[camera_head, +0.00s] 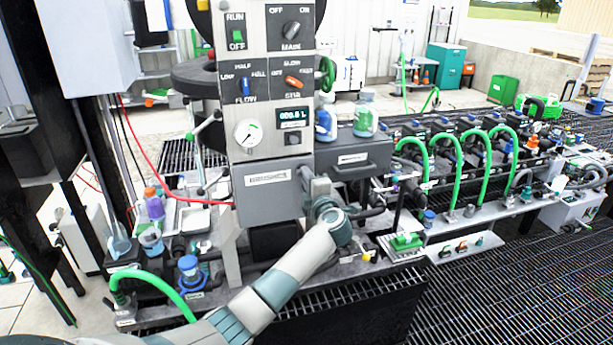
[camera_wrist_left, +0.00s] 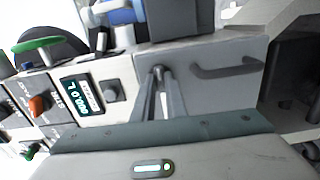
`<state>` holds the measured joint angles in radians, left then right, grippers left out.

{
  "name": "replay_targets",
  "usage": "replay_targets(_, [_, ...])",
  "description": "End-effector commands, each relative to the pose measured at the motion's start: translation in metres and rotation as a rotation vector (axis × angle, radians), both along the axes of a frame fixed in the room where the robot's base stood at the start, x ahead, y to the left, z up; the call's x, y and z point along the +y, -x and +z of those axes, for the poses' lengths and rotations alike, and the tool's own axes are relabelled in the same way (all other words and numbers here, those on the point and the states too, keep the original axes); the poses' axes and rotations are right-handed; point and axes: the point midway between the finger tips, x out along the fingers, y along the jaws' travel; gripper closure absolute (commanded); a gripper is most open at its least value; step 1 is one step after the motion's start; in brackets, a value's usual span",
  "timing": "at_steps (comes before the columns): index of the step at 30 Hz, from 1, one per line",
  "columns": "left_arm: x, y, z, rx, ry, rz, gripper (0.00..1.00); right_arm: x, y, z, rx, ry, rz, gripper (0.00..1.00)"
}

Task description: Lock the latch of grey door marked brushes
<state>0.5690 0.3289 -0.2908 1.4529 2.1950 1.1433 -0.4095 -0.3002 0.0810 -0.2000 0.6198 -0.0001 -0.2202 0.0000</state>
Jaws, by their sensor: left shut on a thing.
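The grey door (camera_head: 265,203) with a small label plate, too small to read surely, is on the front of the control column, below the panel. It looks closed and flush. In the left wrist view the door (camera_wrist_left: 205,58) carries a dark bar handle (camera_wrist_left: 228,69). A small round metallic latch knob (camera_wrist_left: 158,70) sits near its panel-side edge. My left gripper (camera_head: 307,178) is at the door's right edge and hides part of it. In the left wrist view its fingers (camera_wrist_left: 159,84) are closed around the knob. My right gripper is not in view.
The panel above has a display (camera_head: 294,117), a gauge (camera_head: 248,133) and several switches. A dark grey box (camera_head: 360,157) with bottles on top stands just right of the door. Green hoses (camera_head: 446,165) run farther right. A red cable (camera_head: 150,170) hangs at left.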

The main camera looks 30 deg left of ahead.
Motion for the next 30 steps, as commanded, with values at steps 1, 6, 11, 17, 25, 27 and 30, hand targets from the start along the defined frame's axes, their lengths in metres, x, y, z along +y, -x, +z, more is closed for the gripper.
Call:
replay_targets(1, [-0.0016,-0.0013,0.0031,-0.024,0.012,-0.005,1.00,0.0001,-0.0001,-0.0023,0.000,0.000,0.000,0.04])
replay_targets(6, [-0.0010,-0.0011,0.0038,-0.039,0.024,-0.005,1.00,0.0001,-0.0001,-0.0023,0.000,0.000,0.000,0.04])
replay_targets(11, [-0.0011,-0.0010,0.0031,-0.037,0.024,-0.005,1.00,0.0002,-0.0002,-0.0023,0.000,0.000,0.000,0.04])
replay_targets(17, [-0.0008,-0.0006,0.0015,-0.035,0.024,-0.003,0.70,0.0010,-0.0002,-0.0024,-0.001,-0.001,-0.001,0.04])
replay_targets(25, [-0.0012,0.0005,-0.0007,-0.031,0.025,-0.002,0.70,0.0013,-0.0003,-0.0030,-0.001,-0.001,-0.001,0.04])
replay_targets(27, [-0.0030,0.0018,-0.0011,-0.032,0.026,-0.003,0.70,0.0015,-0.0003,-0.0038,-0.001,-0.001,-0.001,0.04])
replay_targets(30, [-0.0078,0.0054,-0.0023,-0.031,0.027,-0.003,0.70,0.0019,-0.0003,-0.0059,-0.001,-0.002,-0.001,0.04])
